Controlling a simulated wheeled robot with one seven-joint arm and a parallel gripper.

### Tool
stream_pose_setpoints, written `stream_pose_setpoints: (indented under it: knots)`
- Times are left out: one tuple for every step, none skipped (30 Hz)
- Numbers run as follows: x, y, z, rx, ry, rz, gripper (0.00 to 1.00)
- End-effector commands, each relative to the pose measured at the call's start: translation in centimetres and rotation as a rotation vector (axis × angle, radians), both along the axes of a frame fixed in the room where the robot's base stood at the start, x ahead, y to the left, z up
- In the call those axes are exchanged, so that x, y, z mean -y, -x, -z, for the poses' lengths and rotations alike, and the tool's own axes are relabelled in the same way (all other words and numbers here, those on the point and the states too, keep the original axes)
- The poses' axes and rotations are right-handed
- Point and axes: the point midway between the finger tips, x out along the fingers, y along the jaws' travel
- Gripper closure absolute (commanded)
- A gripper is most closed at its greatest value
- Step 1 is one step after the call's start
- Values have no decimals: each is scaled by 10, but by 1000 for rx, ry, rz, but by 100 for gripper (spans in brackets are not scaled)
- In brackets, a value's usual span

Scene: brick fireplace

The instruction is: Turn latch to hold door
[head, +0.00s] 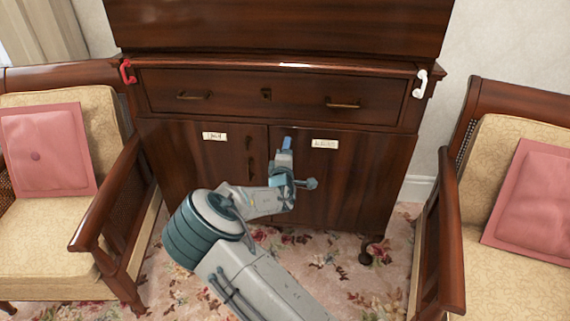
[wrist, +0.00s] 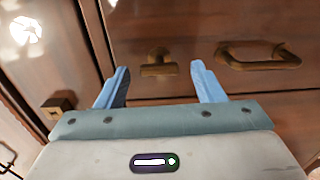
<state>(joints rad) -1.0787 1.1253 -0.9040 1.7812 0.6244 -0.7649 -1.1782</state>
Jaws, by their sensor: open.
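The dark wooden cabinet has a left door (head: 195,165) and a right door (head: 365,190) below a drawer. Both doors look closed. In the wrist view a small brass T-shaped latch (wrist: 157,63) sits on the wood, its bar lying roughly across the picture. My gripper (head: 286,143) is in front of the right door near the middle seam. Its blue fingers (wrist: 159,70) are open, one on each side of the latch in the picture, with nothing seen between them touching it. The latch is hidden behind my gripper in the head view.
A brass pull handle (wrist: 258,58) is right of the latch, and a small brass block (wrist: 58,104) is at left. The drawer (head: 270,95) is shut above. Armchairs with pink cushions (head: 48,150) (head: 535,200) flank the cabinet. Flowered carpet (head: 325,262) lies in front.

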Motion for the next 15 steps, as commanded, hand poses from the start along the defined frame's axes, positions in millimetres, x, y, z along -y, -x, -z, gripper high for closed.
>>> stream_pose_setpoints:
  knots:
    - [-1, 6, -1, -1, 0, -1, 38]
    - [-1, 10, -1, -2, 0, -1, 38]
    - [-1, 16, -1, -1, 0, -1, 38]
    - [-2, 21, -1, -1, 0, -2, 38]
    - [-2, 27, -1, -2, 0, -1, 38]
    - [-2, 36, -1, -3, 0, -1, 38]
    - [-3, 43, -1, -2, 0, -1, 38]
    - [-3, 49, -1, -2, 0, -1, 38]
    - [-3, 59, -1, -2, 0, -2, 38]
    - [-3, 66, -1, -2, 0, -2, 38]
    - [-4, 72, -1, -2, 0, -3, 38]
    - [-4, 81, -1, -2, 0, -2, 38]
    - [-4, 87, -1, -2, 0, -2, 38]
    - [-4, 93, -1, -2, 1, -2, 38]
    - [-5, 101, -1, -2, 1, -2, 38]
